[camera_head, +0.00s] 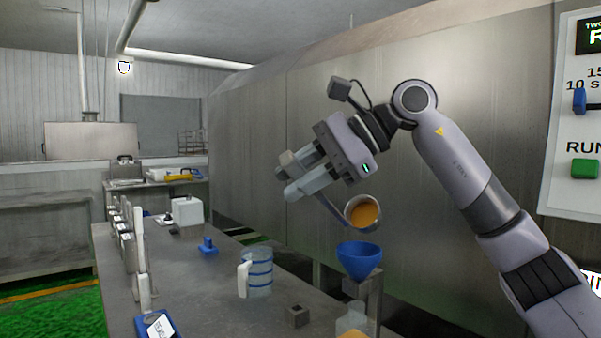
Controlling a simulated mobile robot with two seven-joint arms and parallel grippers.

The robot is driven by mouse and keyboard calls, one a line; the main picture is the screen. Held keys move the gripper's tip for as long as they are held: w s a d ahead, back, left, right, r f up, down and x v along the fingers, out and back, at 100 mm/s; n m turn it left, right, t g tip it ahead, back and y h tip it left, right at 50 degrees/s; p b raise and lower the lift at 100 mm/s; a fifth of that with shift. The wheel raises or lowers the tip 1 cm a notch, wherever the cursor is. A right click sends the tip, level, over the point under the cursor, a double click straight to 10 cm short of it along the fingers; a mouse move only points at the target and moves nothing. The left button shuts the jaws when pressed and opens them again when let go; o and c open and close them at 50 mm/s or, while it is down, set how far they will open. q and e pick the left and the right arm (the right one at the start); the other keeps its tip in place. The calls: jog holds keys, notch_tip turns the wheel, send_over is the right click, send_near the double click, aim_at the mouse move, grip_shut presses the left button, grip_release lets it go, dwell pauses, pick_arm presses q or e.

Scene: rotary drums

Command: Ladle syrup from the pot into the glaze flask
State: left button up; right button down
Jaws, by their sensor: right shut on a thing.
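My right gripper (288,178) is shut on the thin handle of a ladle (352,207), held in the air over the bench. The ladle's round metal cup is tilted toward me and holds orange-brown syrup (365,214). A blue funnel (359,258) sits just below the cup, apart from it, on a metal stand (368,284). A pale yellowish vessel (352,322) stands under the funnel, cut off by the bottom edge; I cannot tell whether it is the glaze flask. I cannot make out the pot. My left gripper is not in view.
A clear jug with blue bands (258,272) and a small dark block (296,315) stand on the metal bench (215,300). A blue piece (208,246) and a white box (187,211) are farther back. A large steel drum wall (440,230) rises behind my right arm.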

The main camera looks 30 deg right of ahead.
pick_arm(q)
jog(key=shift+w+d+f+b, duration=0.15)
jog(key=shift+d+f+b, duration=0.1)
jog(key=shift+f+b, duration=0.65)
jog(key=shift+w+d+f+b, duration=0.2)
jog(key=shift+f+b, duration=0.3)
jog(key=shift+b, duration=0.7)
pick_arm(e)
notch_tip(320, 180, down, 7)
jog(key=s+a+n+h, duration=0.1)
jog(key=a+h, duration=0.1)
jog(key=shift+f+n+t+h, duration=0.15)
jog(key=shift+n+t+h, duration=0.15)
jog(key=shift+n+t, duration=0.1)
jog(key=shift+a, duration=0.15)
